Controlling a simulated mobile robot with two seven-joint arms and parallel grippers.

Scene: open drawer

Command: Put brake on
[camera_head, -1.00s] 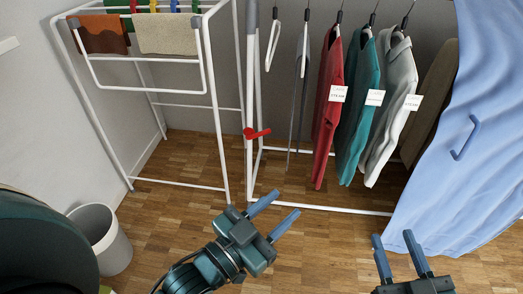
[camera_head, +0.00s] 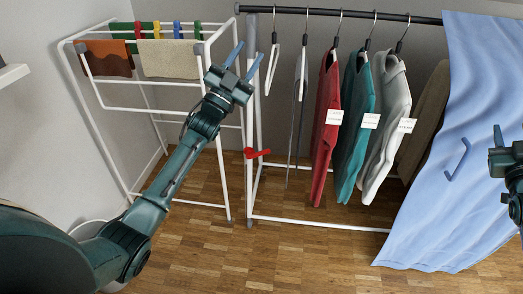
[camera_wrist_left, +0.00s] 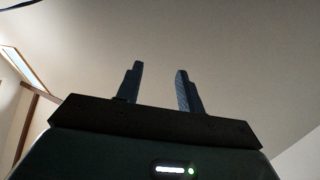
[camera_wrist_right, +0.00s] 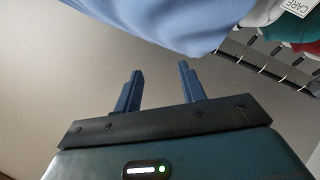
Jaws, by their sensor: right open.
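A red lever (camera_head: 256,153) sits low on the white upright post (camera_head: 249,185) at the left end of the clothes rack. It sticks out to the right, nearly level. My left gripper (camera_head: 245,58) is raised well above the lever, in front of the rack's upper left end. Its two blue fingers are apart and empty, as the left wrist view also shows (camera_wrist_left: 159,70). My right gripper is partly cut off at the right edge of the head view. In the right wrist view (camera_wrist_right: 160,70) its fingers are apart with nothing between them.
Red, teal and grey garments hang on the rack's dark rail (camera_head: 340,13). A blue curtain (camera_head: 440,130) hangs at the right. A white drying rack (camera_head: 172,116) with cloths stands left, and a bin (camera_head: 88,229) is partly hidden by my arm. The wooden floor in front is clear.

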